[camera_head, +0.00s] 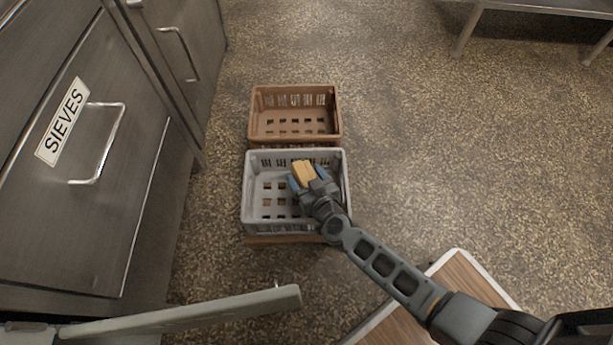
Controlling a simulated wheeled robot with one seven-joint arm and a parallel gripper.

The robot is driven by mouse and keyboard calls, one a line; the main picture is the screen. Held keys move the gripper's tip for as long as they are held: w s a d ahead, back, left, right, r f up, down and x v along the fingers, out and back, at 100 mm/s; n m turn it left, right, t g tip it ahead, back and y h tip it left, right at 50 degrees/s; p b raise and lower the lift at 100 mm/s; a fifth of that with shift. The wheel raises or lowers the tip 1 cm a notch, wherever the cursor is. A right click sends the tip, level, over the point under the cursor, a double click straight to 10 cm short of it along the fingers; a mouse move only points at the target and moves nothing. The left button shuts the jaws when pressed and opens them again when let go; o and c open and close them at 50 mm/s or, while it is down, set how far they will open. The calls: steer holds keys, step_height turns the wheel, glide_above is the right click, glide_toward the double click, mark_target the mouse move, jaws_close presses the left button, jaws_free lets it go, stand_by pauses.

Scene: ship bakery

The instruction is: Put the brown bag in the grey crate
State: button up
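The brown bag (303,172) is a small tan block-like packet. My gripper (301,179) is shut on it, with blue fingertips on either side. It holds the bag over the grey crate (265,228), toward the crate's right half. The grey crate is open-topped with slotted walls and a floor with square holes. I cannot tell how high the bag is above the crate floor. My gripper and wrist hide part of the crate's right side.
A brown crate (295,91) stands just behind the grey one, empty. Steel cabinets with a SIEVES label (62,122) line the left. A wooden-topped surface with a pale edge (462,277) is at the lower right. The speckled floor (450,150) to the right is clear.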

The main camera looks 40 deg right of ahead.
steer(key=o, duration=0.3)
steer(key=shift+s+r, duration=0.1)
steer(key=shift+r, duration=0.15)
steer(key=p+v, duration=0.5)
steer(key=v, duration=0.6)
steer(key=shift+s+a+r+p, duration=0.1)
steer(key=shift+s+p, duration=0.25)
steer(key=shift+s, duration=0.05)
steer(key=shift+s, duration=0.1)
steer(key=s+r+y, duration=0.1)
steer(key=s+r, duration=0.6)
steer(key=r, duration=0.4)
steer(key=s+r+n+t+y, duration=0.1)
steer(key=s+r, duration=0.6)
steer(key=r, duration=0.5)
steer(key=s+r+n, duration=0.1)
steer(key=s+r, duration=0.7)
steer(key=r, duration=0.4)
steer(key=shift+a+t+y, duration=0.1)
steer(key=shift+t+y, duration=0.2)
steer(key=shift+y, duration=0.1)
